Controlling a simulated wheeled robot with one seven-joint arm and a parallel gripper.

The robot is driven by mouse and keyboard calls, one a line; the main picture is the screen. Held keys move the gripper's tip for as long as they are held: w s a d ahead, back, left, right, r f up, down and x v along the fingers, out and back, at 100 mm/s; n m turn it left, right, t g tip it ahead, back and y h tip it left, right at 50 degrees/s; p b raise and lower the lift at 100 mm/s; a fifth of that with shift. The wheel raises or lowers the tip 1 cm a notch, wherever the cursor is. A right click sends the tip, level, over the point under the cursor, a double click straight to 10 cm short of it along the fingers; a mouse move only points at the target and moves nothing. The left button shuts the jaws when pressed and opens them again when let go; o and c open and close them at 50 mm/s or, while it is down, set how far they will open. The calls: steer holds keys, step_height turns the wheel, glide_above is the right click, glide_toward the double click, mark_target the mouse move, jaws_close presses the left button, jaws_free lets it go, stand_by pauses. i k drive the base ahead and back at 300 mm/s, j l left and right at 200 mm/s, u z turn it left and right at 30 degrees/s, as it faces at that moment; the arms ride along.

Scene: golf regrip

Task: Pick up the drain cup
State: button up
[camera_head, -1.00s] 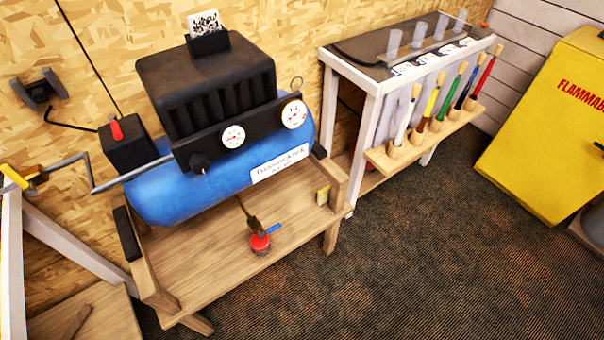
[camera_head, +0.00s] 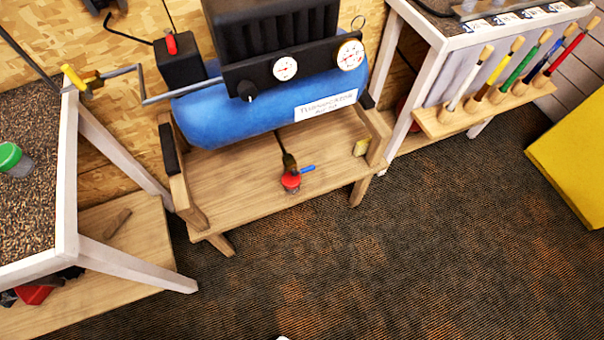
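A small red cup (camera_head: 291,182), which looks like the drain cup, sits on the wooden shelf (camera_head: 235,205) below the blue compressor tank (camera_head: 240,112). It is directly under a brass drain valve (camera_head: 289,162) with a blue lever (camera_head: 308,168). The valve hides part of its top, and I cannot tell whether the two touch. No gripper fingers show in this view. Only a tiny pale shape sits at the bottom edge, too little to identify.
A gravel-topped white-framed table (camera_head: 68,190) stands at the left, with a green-lidded jar (camera_head: 14,160) on it. The carpet (camera_head: 400,250) in front is clear.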

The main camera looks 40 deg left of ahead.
mark_target(292, 184)
steer(key=i+j, duration=0.1)
steer(key=j, duration=0.2)
steer(key=i+j+u, duration=0.1)
steer(key=j, duration=0.2)
steer(key=i+j, duration=0.1)
steer(key=j, duration=0.15)
steer(key=u, duration=2)
